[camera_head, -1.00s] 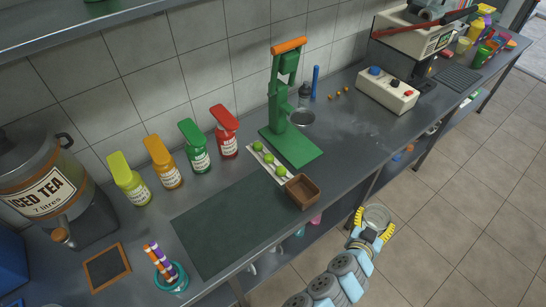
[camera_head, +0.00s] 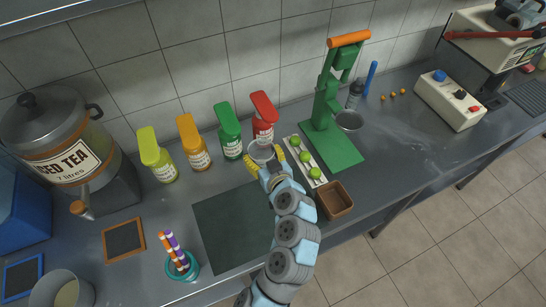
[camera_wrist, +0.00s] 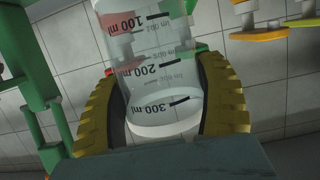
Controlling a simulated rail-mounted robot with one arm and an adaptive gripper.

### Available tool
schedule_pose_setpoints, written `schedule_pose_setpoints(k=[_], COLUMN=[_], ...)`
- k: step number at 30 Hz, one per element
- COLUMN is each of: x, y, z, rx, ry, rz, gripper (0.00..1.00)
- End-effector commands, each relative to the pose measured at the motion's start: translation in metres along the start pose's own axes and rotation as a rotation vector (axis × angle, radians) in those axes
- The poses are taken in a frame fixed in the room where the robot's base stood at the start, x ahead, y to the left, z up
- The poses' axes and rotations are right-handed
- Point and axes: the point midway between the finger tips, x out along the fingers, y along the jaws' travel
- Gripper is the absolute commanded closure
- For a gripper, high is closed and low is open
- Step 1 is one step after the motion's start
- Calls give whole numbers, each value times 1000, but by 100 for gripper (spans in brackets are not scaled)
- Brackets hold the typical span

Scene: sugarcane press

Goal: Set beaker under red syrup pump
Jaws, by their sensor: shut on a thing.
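The clear beaker (camera_head: 260,149) is between the yellow fingers of my gripper (camera_head: 266,159), which is shut on it. In the wrist view the beaker (camera_wrist: 150,70) fills the middle, with its ml marks showing and a yellow finger on each side. The red syrup pump (camera_head: 264,116) stands near the wall. In the head view the beaker overlaps the lower front of its bottle and hides part of it. The red spout is above the beaker in the picture. I cannot tell whether the beaker touches the counter or is directly below the spout.
Green (camera_head: 229,134), orange (camera_head: 194,145) and yellow-green (camera_head: 156,157) pumps stand left of the red one. A white tray of limes (camera_head: 304,158) is close on the right, then the green press (camera_head: 328,125). A dark mat (camera_head: 225,225) lies in front.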

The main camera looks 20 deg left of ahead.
Motion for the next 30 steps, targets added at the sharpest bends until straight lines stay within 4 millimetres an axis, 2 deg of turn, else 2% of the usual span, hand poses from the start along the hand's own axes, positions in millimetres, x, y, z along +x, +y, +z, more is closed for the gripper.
schedule_pose_setpoints(k=[3, 23, 30], x=[8, 78, 103], y=[1, 52, 66], z=[1, 18, 41], rx=[-5, -3, -3], ry=[1, 0, -2], rz=[-15, -11, -13], gripper=[63, 63, 63])
